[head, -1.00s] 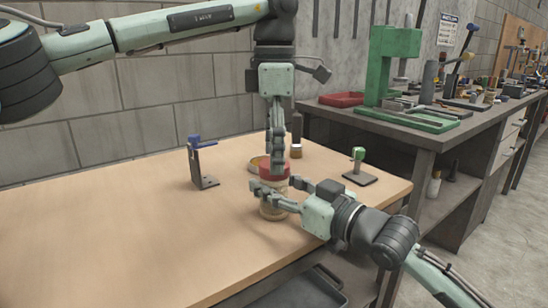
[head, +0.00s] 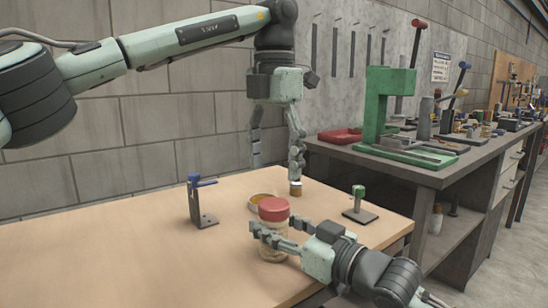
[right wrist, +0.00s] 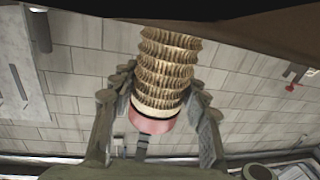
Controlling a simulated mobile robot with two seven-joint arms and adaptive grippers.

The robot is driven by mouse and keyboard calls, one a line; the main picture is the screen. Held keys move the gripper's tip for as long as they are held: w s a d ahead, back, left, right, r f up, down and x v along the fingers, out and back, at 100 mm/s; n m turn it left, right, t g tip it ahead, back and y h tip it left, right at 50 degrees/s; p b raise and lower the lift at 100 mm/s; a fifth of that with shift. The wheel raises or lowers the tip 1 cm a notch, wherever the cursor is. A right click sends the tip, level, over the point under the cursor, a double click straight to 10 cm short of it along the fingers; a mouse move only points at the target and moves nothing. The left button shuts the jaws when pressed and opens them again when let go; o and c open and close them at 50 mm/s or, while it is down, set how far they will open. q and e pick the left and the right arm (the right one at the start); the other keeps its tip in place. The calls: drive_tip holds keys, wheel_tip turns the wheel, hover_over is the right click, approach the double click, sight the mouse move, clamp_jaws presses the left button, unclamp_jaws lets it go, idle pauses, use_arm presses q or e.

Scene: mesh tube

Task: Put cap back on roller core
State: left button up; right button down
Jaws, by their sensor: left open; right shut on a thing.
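The roller core (head: 272,252) stands upright on the wooden table near its front edge. In the right wrist view the core (right wrist: 167,70) shows tan ridged rings, seen upside down. The red cap (head: 273,208) sits on the core's top end, and it also shows in the right wrist view (right wrist: 153,122). My right gripper (head: 275,230) is shut around the core below the cap. My left gripper (head: 277,160) is open and empty above the cap, with its fingers spread and pointing down. Whether the cap is fully seated cannot be told.
A yellowish round dish (head: 260,201) lies just behind the core, and a small brown-topped jar (head: 295,188) stands farther back. A blue-handled clamp stand (head: 199,203) is to the left, a green-knobbed stand (head: 359,205) to the right. The table's left side is clear.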

sight(274, 203)
use_arm(q)
drive_tip(key=shift+r+n, duration=0.35)
drive_tip(key=shift+n, duration=0.85)
drive_tip(key=shift+f, duration=0.1)
drive_tip(key=shift+f, duration=3.9)
drive_tip(key=shift+c, duration=0.5)
drive_tip(key=c, duration=1.1)
drive_tip(key=o, duration=1.3)
